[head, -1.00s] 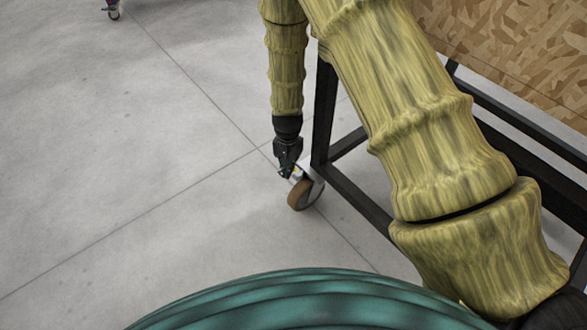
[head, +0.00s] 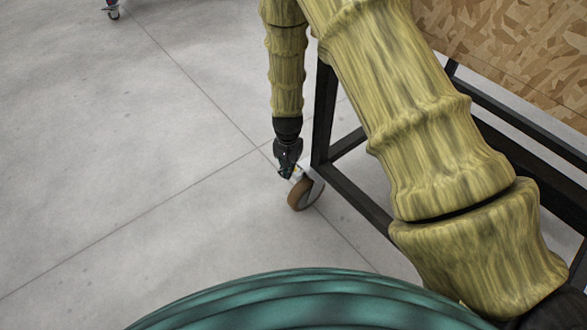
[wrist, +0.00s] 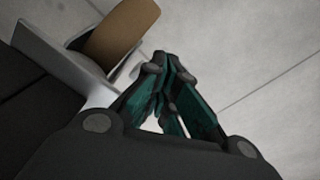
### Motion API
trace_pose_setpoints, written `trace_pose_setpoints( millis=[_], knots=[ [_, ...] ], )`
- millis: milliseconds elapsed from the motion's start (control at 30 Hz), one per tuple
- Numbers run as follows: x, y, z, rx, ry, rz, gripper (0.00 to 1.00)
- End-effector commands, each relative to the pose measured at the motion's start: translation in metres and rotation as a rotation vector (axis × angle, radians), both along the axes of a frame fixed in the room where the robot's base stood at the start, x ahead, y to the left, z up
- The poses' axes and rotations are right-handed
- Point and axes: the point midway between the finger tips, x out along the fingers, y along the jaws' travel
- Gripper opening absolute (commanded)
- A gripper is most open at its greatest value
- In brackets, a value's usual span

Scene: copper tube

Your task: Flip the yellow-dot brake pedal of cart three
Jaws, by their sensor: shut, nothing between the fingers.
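A caster wheel (head: 303,195) with a brown tread stands under the corner of the black-framed cart (head: 323,115). A pale bracket and a tiny yellow speck show just above the wheel, partly hidden by my gripper (head: 286,174). The pedal's position is too small to tell. My gripper points down at the upper left of the caster. In the wrist view, the teal fingers of my gripper (wrist: 164,62) are shut with nothing between them. The brown wheel (wrist: 122,28) and its grey metal bracket (wrist: 62,50) lie to their upper left. Whether the fingers touch the caster is unclear.
The cart carries a wood-chip board panel (head: 510,50) and has a low black frame rail to the right of my gripper. Another caster (head: 113,13) stands far off at the upper left. The grey concrete floor (head: 120,150) to the left is clear.

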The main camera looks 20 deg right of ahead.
Motion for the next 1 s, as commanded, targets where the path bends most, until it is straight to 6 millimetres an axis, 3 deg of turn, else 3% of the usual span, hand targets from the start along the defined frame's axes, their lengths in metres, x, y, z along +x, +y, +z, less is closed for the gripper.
trace_pose_setpoints(
  millis=[1000],
  knots=[
    [0.000, 0.000, -0.012, 0.001, 0.001, 0.000, 0.00]
  ],
)
